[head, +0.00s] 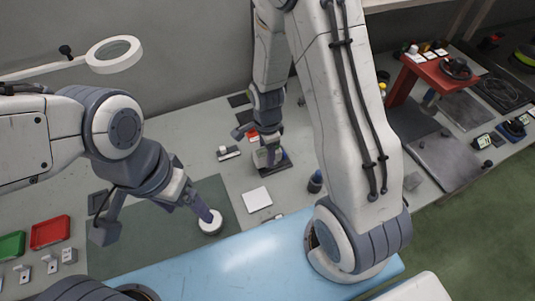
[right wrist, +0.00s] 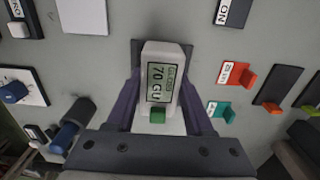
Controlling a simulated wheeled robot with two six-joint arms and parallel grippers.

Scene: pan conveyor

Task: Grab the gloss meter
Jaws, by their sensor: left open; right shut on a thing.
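The gloss meter (right wrist: 160,88) is a pale box with a green display reading "GLOSS 70 GU" and a green button. It stands between the two fingers of my right gripper (right wrist: 160,108), which is shut on it. In the head view the meter (head: 264,158) is partly hidden under my right gripper (head: 262,147), above a dark pad (head: 273,172). I cannot tell whether it touches the pad. My left gripper (head: 155,228) is open over the dark green mat (head: 150,246), with one finger close to a round white piece (head: 210,224).
Red (head: 50,232) and green (head: 11,246) trays lie at the left. A white square plate (head: 257,199) lies in front of the meter. A ring lamp (head: 114,54) hangs at the back left. A red stand (head: 440,69) is at the right.

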